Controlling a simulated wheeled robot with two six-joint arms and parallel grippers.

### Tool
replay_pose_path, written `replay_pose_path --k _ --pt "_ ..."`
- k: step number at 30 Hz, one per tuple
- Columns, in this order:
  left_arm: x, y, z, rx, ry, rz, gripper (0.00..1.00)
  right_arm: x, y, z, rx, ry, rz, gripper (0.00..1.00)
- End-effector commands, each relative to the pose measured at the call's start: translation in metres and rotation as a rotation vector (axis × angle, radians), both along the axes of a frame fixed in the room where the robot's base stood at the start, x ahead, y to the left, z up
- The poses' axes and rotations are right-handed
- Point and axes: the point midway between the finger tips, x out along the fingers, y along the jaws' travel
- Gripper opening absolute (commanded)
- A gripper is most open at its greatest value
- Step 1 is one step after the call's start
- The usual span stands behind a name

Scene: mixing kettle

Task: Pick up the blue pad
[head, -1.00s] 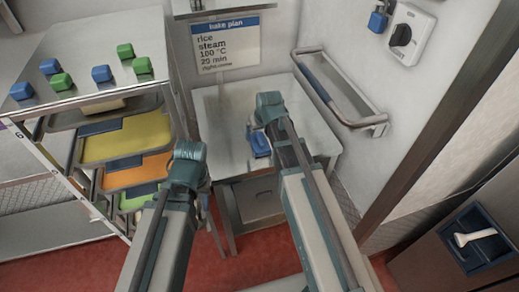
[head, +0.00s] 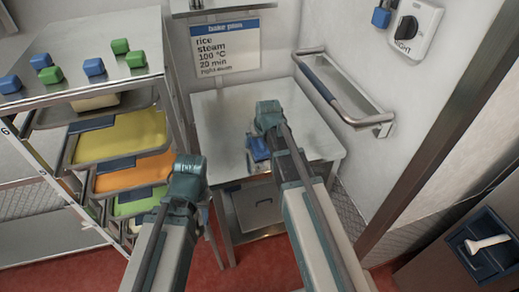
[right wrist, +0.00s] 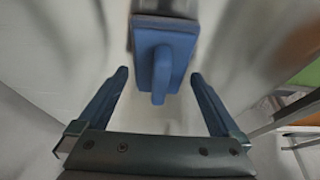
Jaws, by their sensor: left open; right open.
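The blue pad (head: 257,148) lies on the small metal table (head: 215,120), partly hidden by my right arm in the head view. In the right wrist view the blue pad (right wrist: 163,50) has a raised grip and a dark part at its far end. My right gripper (right wrist: 160,90) is open, with its two fingers apart and the pad's grip ahead of and between the fingertips. In the head view my right gripper (head: 268,116) is above the table. My left gripper (head: 188,172) is left of the table, clear of the pad, and its jaws are open.
A rack at left holds several blue and green blocks on its top (head: 95,67) and yellow (head: 120,138), orange (head: 135,171) and green trays below. A wall rail (head: 345,95) is right of the table. A white-handled tool (head: 487,243) sits in a dark recess at lower right.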

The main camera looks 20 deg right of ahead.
Motion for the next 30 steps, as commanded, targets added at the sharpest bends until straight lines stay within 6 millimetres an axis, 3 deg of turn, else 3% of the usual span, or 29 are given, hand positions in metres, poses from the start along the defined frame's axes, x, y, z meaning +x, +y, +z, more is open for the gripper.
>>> replay_pose_path --k 2,13,23,30 --pt "0.000 0.000 0.001 0.000 0.000 0.000 0.42 0.000 0.000 0.001 0.000 0.000 0.000 0.98" --pt "0.000 0.000 0.001 0.000 0.000 0.000 0.42 0.000 0.000 0.001 0.000 0.000 0.000 0.32" --pt "0.000 0.000 0.003 0.000 0.000 0.000 0.42 0.000 0.000 0.003 0.000 0.000 0.000 0.31" --pt "0.000 0.000 0.018 0.000 0.000 0.000 0.42 0.000 0.001 0.018 0.000 0.000 0.000 0.31"
